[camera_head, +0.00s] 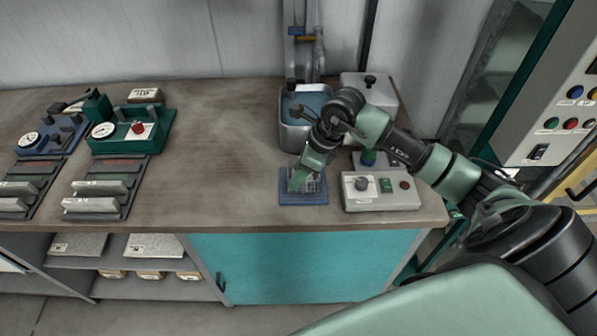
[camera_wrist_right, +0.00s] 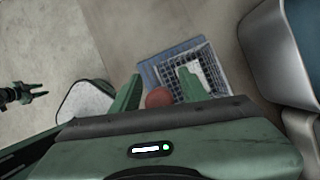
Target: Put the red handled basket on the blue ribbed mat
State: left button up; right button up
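The grey wire basket (camera_wrist_right: 211,68) sits on the blue ribbed mat (camera_wrist_right: 152,76) in the right wrist view, with a pale inside. Its red handle (camera_wrist_right: 158,97) shows as a round knob near my right gripper (camera_wrist_right: 157,88). The fingers are spread on either side of the handle, with a gap visible. In the head view my right gripper (camera_head: 301,180) is low over the basket and hides much of it. The mat (camera_head: 303,200) shows at the bench's front edge. My left gripper (camera_wrist_right: 36,92) is small at the left of the wrist view, its fingers apart and empty.
A metal basin (camera_head: 297,132) stands behind the mat. A grey control box (camera_head: 381,203) with knobs is close on its right. Green and blue devices (camera_head: 130,133) are at the far left. The bench (camera_head: 215,165) between them and the mat is clear.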

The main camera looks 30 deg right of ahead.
jog(key=shift+r, duration=0.15)
jog(key=shift+d+r, duration=0.15)
jog(key=shift+r, duration=0.15)
jog(key=b+v, duration=0.2)
jog(key=v, duration=0.9)
jog(key=shift+s, duration=0.15)
